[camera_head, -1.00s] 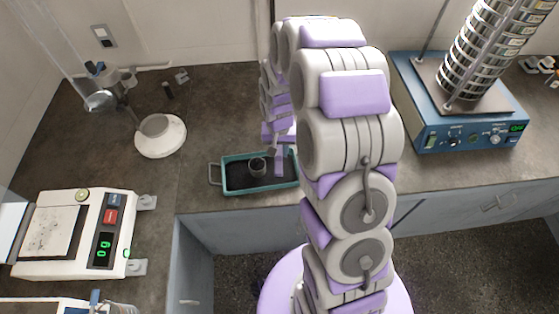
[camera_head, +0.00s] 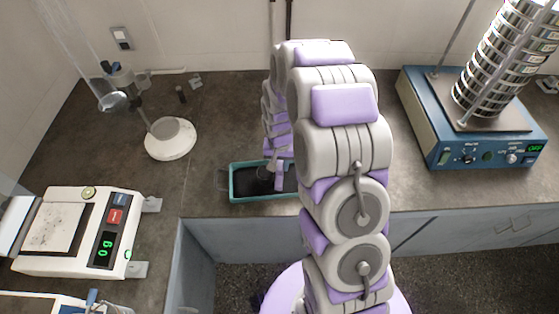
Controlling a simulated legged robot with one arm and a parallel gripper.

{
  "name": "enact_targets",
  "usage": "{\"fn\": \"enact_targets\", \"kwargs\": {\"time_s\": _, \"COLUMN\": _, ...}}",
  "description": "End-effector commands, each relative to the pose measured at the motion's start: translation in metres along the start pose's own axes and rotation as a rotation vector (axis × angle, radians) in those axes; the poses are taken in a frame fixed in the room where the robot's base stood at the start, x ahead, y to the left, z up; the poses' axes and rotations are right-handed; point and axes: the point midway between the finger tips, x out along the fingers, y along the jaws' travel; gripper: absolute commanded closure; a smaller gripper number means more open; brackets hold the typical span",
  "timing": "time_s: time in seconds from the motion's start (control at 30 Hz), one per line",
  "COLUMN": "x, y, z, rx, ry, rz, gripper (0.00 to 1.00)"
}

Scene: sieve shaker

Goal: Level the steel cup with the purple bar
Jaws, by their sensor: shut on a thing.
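The teal tray (camera_head: 236,197) lies on the bench, with dark material inside it. The small steel cup (camera_head: 263,172) is in the tray, partly hidden, and its rim and contents are too small to make out. My gripper (camera_head: 280,166) points down over the tray at the cup's right side. It is shut on the purple bar (camera_head: 279,183), which hangs down close beside the cup. I cannot tell whether the bar touches the cup. My arm hides the tray's right end.
A balance (camera_head: 80,232) reading 0 g stands at left. A funnel stand with a round white base (camera_head: 170,139) is behind it. The blue sieve shaker (camera_head: 475,140) with its sieve stack (camera_head: 500,65) stands at right. Bare bench lies behind the tray.

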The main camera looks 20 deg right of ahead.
Motion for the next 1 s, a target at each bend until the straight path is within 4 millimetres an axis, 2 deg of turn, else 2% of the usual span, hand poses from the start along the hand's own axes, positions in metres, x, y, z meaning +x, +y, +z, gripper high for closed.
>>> {"fn": "enact_targets", "kwargs": {"time_s": 0.07, "x": 0.008, "y": 0.000, "z": 0.001, "rx": 0.000, "ry": -0.001, "rz": 0.000, "gripper": 1.00}}
{"fn": "enact_targets", "kwargs": {"time_s": 1.0, "x": 0.005, "y": -0.078, "z": 0.000, "rx": -0.002, "ry": 0.000, "rz": 0.000, "gripper": 1.00}}
